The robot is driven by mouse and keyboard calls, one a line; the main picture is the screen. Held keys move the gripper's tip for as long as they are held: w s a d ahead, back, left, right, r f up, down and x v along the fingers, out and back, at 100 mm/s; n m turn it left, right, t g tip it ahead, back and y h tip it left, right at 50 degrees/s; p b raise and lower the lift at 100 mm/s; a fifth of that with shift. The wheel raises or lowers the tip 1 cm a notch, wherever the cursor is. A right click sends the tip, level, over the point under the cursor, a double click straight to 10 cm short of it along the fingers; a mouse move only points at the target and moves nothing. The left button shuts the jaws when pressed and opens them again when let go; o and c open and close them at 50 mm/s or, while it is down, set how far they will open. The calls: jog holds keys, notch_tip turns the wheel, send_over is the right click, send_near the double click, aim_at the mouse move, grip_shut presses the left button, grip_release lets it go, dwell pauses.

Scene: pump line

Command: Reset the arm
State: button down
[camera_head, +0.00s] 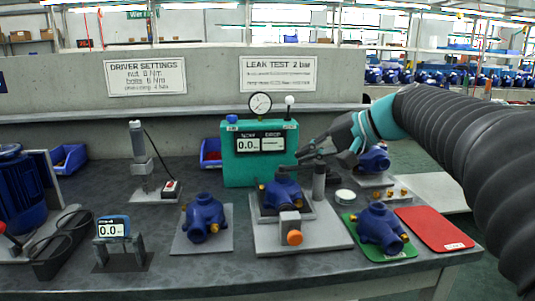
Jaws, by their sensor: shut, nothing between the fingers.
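My arm comes in from the right, and my gripper (303,160) points left at its end. It is shut and empty, in front of the green leak test box (236,165) at its right side. In the picture it is just above the blue pump body (279,194) that sits in the grey test fixture (315,233). I cannot tell whether the fingers touch anything there. The upright grey post (319,182) of the fixture stands just below the gripper.
One blue pump (203,217) is on a grey plate, another (380,226) on a green mat (405,250). A red mat (436,229) lies empty at the right. A further pump (374,160) is partly behind my gripper. A driver stand (141,158) is at the left.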

jog(key=s+d+f+n+h, duration=0.1)
jog(key=s+d+f+h, duration=0.1)
jog(key=s+f, duration=0.6)
jog(key=s+d+f+n+h+b, duration=0.1)
jog(key=s+d+f+h, duration=0.2)
jog(key=s+f, duration=0.5)
jog(key=s+d+f+h+b, duration=0.1)
jog(key=s+d+f+h, duration=0.1)
jog(key=s+f+h, duration=0.3)
jog(key=s+f, duration=0.4)
jog(key=shift+d+f+n+g, duration=0.2)
jog(key=shift+f+n+g, duration=0.1)
jog(key=shift+n, duration=0.1)
